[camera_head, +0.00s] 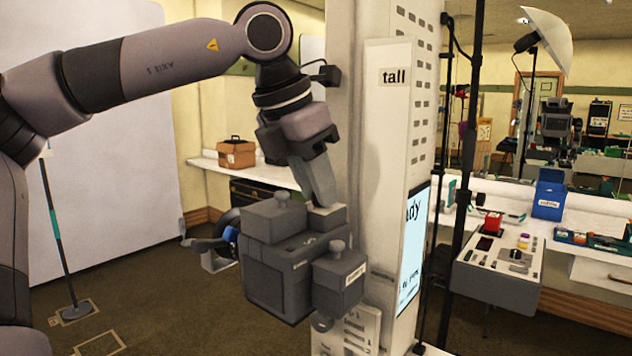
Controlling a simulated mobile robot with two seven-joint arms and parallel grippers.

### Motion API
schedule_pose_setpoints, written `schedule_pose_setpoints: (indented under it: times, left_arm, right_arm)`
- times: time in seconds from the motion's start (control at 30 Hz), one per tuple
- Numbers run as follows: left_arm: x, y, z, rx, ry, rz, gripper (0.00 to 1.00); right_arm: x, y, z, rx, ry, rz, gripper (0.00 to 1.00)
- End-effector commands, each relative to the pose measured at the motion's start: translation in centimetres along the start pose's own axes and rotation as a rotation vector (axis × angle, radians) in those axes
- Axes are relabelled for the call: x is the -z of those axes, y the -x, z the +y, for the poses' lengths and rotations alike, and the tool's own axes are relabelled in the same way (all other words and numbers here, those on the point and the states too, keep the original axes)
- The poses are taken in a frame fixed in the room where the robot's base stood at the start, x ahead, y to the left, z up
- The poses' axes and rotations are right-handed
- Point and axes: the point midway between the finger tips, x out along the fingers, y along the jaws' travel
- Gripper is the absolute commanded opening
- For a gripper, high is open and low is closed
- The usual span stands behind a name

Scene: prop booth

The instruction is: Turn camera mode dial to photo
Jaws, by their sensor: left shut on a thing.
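The camera is a dark grey boxy body (278,285) mounted at the white booth column. Raised blocks and small round knobs sit on its top and side, and a dark part with a blue ring sticks out at its left. My left gripper (323,203) points down onto the camera's top from above. Its fingers are shut at the top block, on what seems to be the mode dial, which they mostly hide. I cannot read any dial marking or tell which mode it points to. My right gripper is not in view.
The white column (390,150) with a "tall" sign and a lit screen (412,245) stands close right of the camera. A control box (500,262) with knobs and a blue bin (549,195) are further right. A brown case (236,153) sits on a shelf behind.

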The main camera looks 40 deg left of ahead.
Motion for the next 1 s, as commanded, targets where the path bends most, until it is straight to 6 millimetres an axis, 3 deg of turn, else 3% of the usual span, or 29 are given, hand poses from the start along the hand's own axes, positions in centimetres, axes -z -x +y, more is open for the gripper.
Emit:
schedule_pose_setpoints:
  times: [0.1, 0.13, 0.2, 0.57, 1.0]
  left_arm:
    - [0.0, 0.1, 0.0, -0.001, 0.002, -0.002, 0.0]
    - [0.0, 0.1, 0.0, -0.001, 0.002, -0.002, 0.29]
    - [0.0, 0.1, 0.0, -0.001, 0.002, -0.002, 0.52]
    - [-0.1, 0.5, 0.0, -0.002, 0.002, -0.002, 0.52]
    - [0.0, 6.7, 0.0, -0.003, 0.003, -0.003, 0.52]
  right_arm:
    - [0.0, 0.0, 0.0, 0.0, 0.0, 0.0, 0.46]
    - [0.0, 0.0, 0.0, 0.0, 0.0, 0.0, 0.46]
    - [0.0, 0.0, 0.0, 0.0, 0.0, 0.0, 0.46]
    - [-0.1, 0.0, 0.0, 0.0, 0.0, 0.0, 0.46]
    - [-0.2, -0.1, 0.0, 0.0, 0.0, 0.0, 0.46]
